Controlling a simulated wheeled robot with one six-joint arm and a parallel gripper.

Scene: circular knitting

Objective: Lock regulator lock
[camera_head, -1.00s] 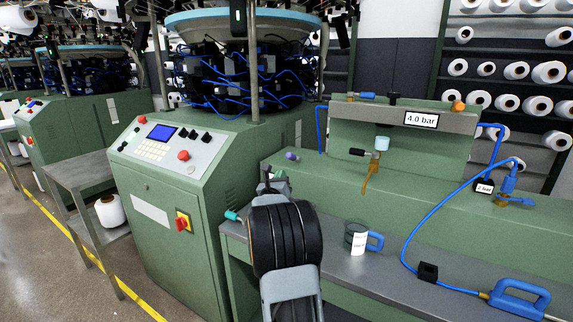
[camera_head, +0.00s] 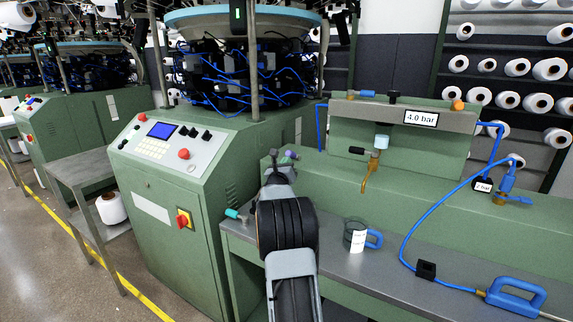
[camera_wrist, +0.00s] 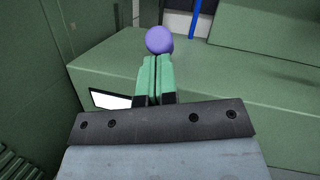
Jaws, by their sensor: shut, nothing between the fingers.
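A round purple knob (camera_head: 292,154) stands on the green ledge behind the bench; in the wrist view the purple knob (camera_wrist: 160,40) lies just beyond my fingertips. I cannot tell whether it is the regulator lock or whether my fingers touch it. My gripper (camera_wrist: 157,60) has two green fingers pressed together with nothing between them. In the head view my gripper (camera_head: 277,158) is small and partly hidden by my arm, close to the left of the knob. The green panel with a "4.0 bar" label (camera_head: 421,118) stands to the right, with a black knob (camera_head: 393,97) on top.
A brass spout (camera_head: 370,175) hangs from the panel. A dark mug with a blue handle (camera_head: 374,240) stands on the grey bench. A blue hose (camera_head: 425,222) runs across its right side. A teal-tipped fitting (camera_head: 233,213) sits at the left edge. The machine cabinet (camera_head: 165,180) is close on the left.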

